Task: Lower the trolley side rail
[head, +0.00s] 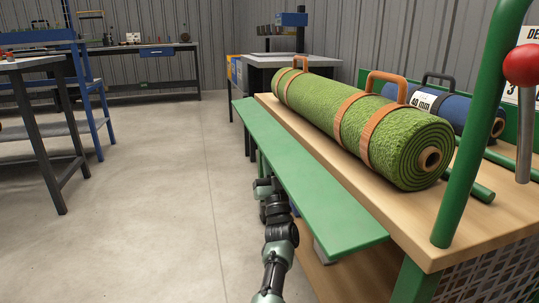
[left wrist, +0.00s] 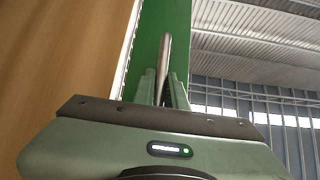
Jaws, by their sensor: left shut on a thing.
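The trolley's side rail (head: 295,170) is a long flat green panel in the head view. It runs along the trolley's left edge with its broad face showing, leaning outward at about tabletop height. My left arm comes up from the bottom, and its gripper end (head: 265,186) is at the rail's outer edge, partly hidden. In the left wrist view the left gripper (left wrist: 163,82) is shut on a thin metal bar (left wrist: 166,55) beside a green surface (left wrist: 148,40). My right gripper is in neither view.
A green turf roll (head: 370,125) with brown straps and a blue roll (head: 455,108) lie on the wooden trolley top (head: 330,172). A green post (head: 470,150) and red-knobbed lever (head: 522,66) stand at right. The floor (head: 165,180) to the left is clear.

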